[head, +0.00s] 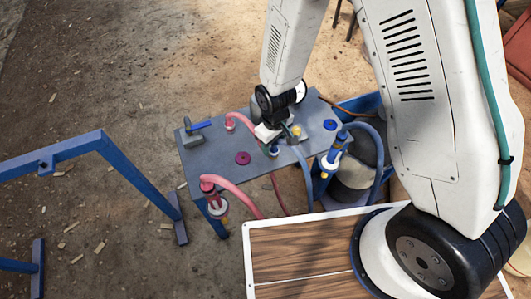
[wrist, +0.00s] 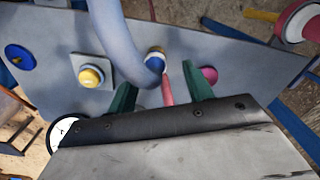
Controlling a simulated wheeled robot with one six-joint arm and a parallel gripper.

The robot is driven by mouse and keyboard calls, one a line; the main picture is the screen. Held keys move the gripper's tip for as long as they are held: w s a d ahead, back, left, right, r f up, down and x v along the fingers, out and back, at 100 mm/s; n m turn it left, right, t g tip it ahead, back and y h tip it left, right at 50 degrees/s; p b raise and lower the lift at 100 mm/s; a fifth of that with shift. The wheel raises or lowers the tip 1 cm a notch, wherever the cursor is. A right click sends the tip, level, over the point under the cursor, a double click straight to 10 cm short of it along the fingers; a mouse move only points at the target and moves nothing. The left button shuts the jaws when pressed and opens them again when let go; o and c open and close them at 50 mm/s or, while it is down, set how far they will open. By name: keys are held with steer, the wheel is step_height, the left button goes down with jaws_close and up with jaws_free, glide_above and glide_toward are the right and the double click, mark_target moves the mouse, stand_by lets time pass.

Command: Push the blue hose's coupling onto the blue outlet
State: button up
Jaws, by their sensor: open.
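The blue hose (wrist: 116,38) curves down from the top of the wrist view to just before my gripper. It also shows in the head view (head: 304,172). A blue fitting with a pale ring (wrist: 155,58) is at the hose's lower bend, over the grey panel; I cannot tell coupling from outlet here or whether they are fully joined. My gripper (wrist: 163,92) is open, its two green fingers apart on either side of the hose end, not touching it. In the head view my gripper (head: 279,137) is low over the panel and partly hides this spot.
The grey panel (head: 205,158) also carries a pink knob (head: 243,158), a blue knob (head: 330,125), a yellow button (wrist: 92,76) and a gauge (wrist: 62,130). A red hose coupling (head: 210,185) and another blue coupling (head: 337,148) stand at the near edge. A blue frame (head: 100,145) is at left.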

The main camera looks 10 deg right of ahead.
mark_target(274, 148)
steer(key=shift+w+d+f, duration=0.1)
steer(key=shift+d+f, duration=0.05)
steer(key=shift+f, duration=1.15)
steer(key=shift+d+f, duration=0.15)
steer(key=shift+f, duration=1.15)
steer(key=shift+c, duration=0.3)
steer(key=c, duration=0.9)
